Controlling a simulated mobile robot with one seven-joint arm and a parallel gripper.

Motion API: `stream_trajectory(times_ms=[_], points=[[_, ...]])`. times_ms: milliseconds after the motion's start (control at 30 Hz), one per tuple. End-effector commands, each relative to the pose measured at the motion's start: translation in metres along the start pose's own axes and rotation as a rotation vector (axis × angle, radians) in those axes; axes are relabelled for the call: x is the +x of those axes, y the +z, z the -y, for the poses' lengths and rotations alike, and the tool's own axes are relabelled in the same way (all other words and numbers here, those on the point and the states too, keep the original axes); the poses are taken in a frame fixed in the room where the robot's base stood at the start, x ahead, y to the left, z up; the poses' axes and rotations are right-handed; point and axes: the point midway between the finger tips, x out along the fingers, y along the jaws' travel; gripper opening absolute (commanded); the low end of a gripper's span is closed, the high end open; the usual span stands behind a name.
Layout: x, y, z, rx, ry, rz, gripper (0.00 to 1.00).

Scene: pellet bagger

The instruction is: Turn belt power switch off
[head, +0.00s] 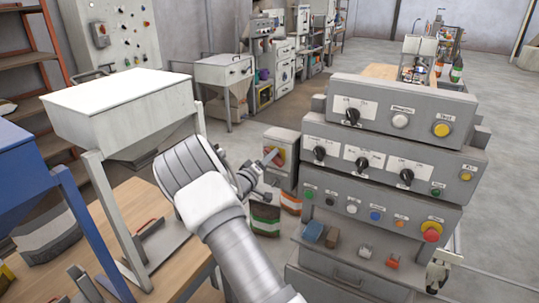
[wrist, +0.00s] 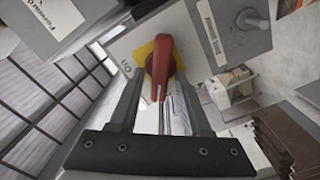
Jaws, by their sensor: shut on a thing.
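The belt power switch is a red rotary handle on a yellow plate (wrist: 160,52), mounted on a small grey box (head: 280,145) left of the main control panel. In the wrist view the red handle (wrist: 161,68) points down toward my gripper, with an "ON" mark on the plate to its left. My gripper (wrist: 163,100) has a finger on each side of the handle and is shut on it. In the head view my gripper (head: 262,170) is at the front of the box, and my wrist hides part of the area around it.
The stepped control panel (head: 390,150) with several knobs and buttons stands close on the right. A white-topped hopper (head: 110,105) and a wooden bench (head: 185,270) are on the left. Bags (head: 265,218) stand on the floor below the switch box.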

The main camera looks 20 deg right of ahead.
Motion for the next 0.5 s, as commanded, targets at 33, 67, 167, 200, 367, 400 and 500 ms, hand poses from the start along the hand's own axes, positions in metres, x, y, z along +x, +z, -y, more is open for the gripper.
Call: stream_trajectory(times_ms=[33, 67, 167, 200, 367, 400, 500], points=[[-0.0010, -0.0005, 0.0002, -0.047, -0.003, 0.001, 0.00], [-0.0011, -0.0006, 0.0005, -0.075, -0.003, 0.001, 0.00], [-0.0008, -0.0001, 0.0013, -0.169, -0.002, 0.001, 0.00], [-0.0007, 0.0000, 0.0015, -0.206, -0.002, 0.001, 0.00], [-0.0009, 0.0004, 0.0031, -0.342, -0.002, 0.001, 0.00], [-0.0009, 0.0007, 0.0034, -0.372, -0.002, 0.001, 0.00], [-0.0008, 0.0010, 0.0040, -0.441, -0.002, 0.001, 0.00]])
